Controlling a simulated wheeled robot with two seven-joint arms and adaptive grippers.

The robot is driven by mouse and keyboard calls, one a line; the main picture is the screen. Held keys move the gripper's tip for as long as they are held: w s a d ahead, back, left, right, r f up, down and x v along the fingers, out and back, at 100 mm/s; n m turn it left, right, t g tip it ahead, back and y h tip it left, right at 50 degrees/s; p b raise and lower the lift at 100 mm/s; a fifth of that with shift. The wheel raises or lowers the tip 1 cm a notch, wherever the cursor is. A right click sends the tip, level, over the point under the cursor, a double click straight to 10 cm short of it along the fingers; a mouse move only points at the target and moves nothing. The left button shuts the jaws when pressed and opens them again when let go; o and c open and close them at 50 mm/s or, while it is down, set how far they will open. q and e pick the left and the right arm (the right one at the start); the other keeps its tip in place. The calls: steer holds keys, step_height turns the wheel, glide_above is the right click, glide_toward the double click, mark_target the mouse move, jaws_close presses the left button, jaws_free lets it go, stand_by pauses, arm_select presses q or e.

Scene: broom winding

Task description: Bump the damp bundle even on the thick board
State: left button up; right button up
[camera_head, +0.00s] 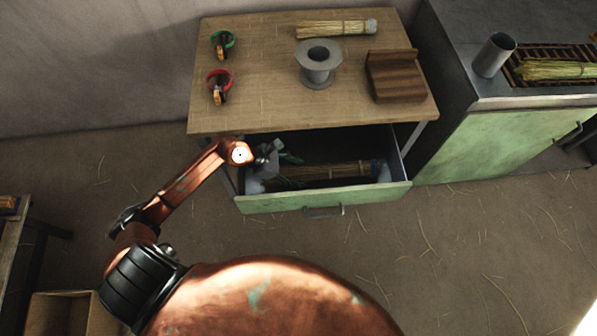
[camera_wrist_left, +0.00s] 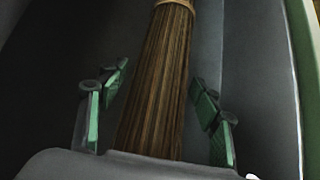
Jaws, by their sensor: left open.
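A straw bundle (camera_head: 335,170) lies in the open drawer under the wooden table. In the left wrist view the bundle (camera_wrist_left: 160,85) is brown, with a pale band near its far end. My left gripper (camera_head: 289,170) reaches into the drawer at the bundle's left end. In the wrist view the left gripper (camera_wrist_left: 158,100) is open, with green-padded fingers on either side of the bundle and gaps between. A dark brown stepped wooden block (camera_head: 394,78), which looks like the thick board, sits at the table's right. My right gripper is not in view.
The table (camera_head: 255,105) also holds a grey spool (camera_head: 318,66), red-handled (camera_head: 219,84) and green-handled (camera_head: 222,42) tools and a paler bundle (camera_head: 330,29). The drawer front (camera_head: 270,203) juts out. Right, a grey cup (camera_head: 493,55) stands beside another bundle (camera_head: 555,70).

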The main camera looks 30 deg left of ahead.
arm_select(q)
steer(key=v, duration=1.2)
